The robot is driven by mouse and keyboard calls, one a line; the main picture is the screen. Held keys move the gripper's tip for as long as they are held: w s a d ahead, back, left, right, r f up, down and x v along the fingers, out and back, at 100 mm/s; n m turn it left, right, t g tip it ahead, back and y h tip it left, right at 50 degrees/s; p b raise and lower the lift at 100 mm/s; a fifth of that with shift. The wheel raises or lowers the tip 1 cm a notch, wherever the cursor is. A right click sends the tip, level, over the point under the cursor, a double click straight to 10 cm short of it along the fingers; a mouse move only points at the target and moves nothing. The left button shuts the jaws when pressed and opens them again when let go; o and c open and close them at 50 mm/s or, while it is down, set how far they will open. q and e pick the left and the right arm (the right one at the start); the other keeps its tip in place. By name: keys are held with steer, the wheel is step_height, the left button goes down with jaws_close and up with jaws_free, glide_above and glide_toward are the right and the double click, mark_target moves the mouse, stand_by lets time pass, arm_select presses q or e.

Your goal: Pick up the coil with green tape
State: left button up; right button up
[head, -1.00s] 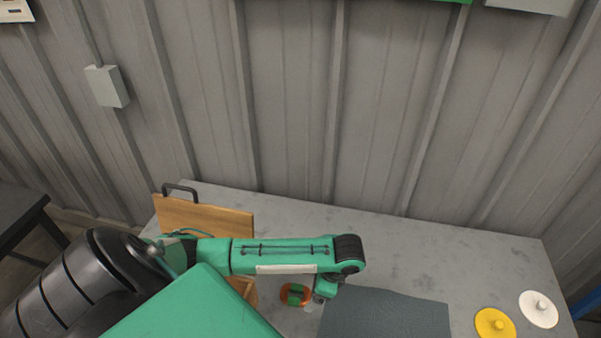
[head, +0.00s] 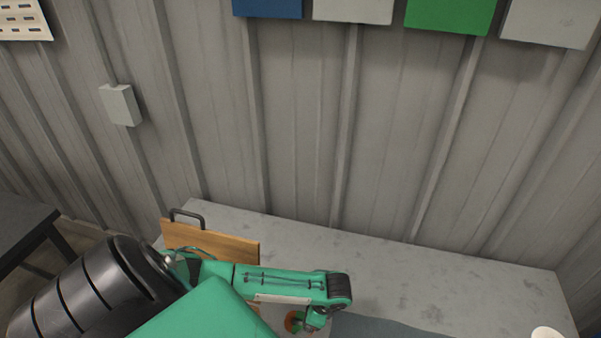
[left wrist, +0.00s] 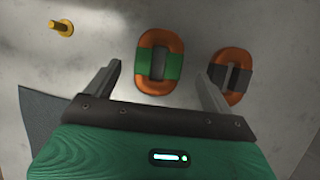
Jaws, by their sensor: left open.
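The coil with green tape (left wrist: 144,62) is an orange oval ring with a green band on each long side, lying flat on the table in the left wrist view. My left gripper (left wrist: 158,70) is open, one finger on either side of this coil in the picture, and not closed on it. In the head view an orange and green coil (head: 291,321) shows partly at the bottom edge, beside my left gripper (head: 317,322). A second orange coil with dark grey tape (left wrist: 232,96) lies to the right, just beyond the right finger. My right gripper is not in view.
A yellow knobbed piece (left wrist: 61,28) lies at the upper left in the left wrist view. A dark mat (head: 385,328) is right of the gripper on the grey table (head: 440,275). A wooden board with a handle (head: 210,239) stands behind my arm. A white disc (head: 547,333) is at the lower right.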

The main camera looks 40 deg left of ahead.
mark_target(297, 324)
arm_select(q)
steer(key=shift+p+x, duration=0.45)
steer(key=shift+x, duration=1.6)
steer(key=shift+d, duration=0.1)
steer(key=c, duration=1.3)
steer(key=shift+r, duration=0.1)
